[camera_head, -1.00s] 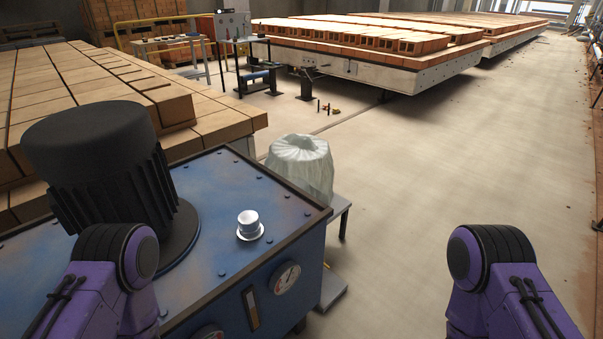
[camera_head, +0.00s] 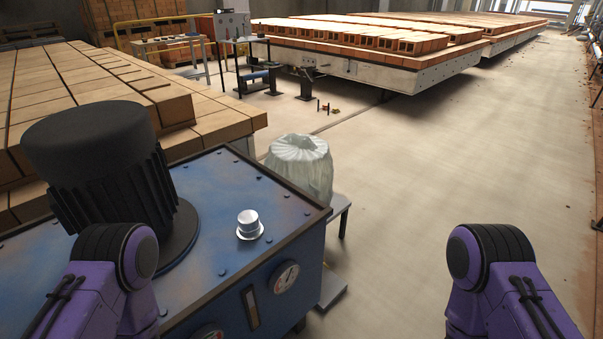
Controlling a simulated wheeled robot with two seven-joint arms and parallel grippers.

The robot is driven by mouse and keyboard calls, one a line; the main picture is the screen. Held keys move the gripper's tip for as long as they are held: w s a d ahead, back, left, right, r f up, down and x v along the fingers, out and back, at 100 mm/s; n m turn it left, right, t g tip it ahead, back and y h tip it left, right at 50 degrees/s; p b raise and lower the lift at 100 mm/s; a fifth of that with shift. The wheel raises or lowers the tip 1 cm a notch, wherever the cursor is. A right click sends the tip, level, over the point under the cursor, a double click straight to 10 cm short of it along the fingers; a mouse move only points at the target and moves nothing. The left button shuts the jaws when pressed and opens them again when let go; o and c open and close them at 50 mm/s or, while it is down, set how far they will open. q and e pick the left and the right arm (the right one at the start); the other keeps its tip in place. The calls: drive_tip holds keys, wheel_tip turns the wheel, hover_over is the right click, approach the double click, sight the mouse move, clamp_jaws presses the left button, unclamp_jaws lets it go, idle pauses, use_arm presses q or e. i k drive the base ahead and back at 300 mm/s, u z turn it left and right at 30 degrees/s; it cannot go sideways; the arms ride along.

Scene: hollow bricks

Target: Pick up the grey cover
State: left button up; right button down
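Nothing in view is plainly a grey cover. The nearest matches are a small silver-grey cap (camera_head: 249,224) with a round flange, upright on top of the blue tank (camera_head: 220,207), and a pale grey-green crinkled wrap (camera_head: 301,163) over a bulky object beside the tank's far right corner. I cannot tell which one is meant. Purple links of my two arms show at the bottom left and bottom right, apart from both of these. Neither of my grippers is in view.
A large black ribbed motor (camera_head: 103,170) stands on the tank's left part. Gauges (camera_head: 285,277) sit on its front. Stacked bricks (camera_head: 130,95) fill the left side. Brick-loaded platforms (camera_head: 370,62) stand at the back. The floor (camera_head: 440,160) at the right is clear.

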sight(305, 161)
drive_tip(key=z, duration=0.55)
drive_tip(key=k, duration=0.65)
drive_tip(key=z, duration=1)
drive_tip(key=i, duration=3.05)
drive_tip(key=u, duration=1.3)
drive_tip(key=i, duration=1)
drive_tip(key=u, duration=0.9)
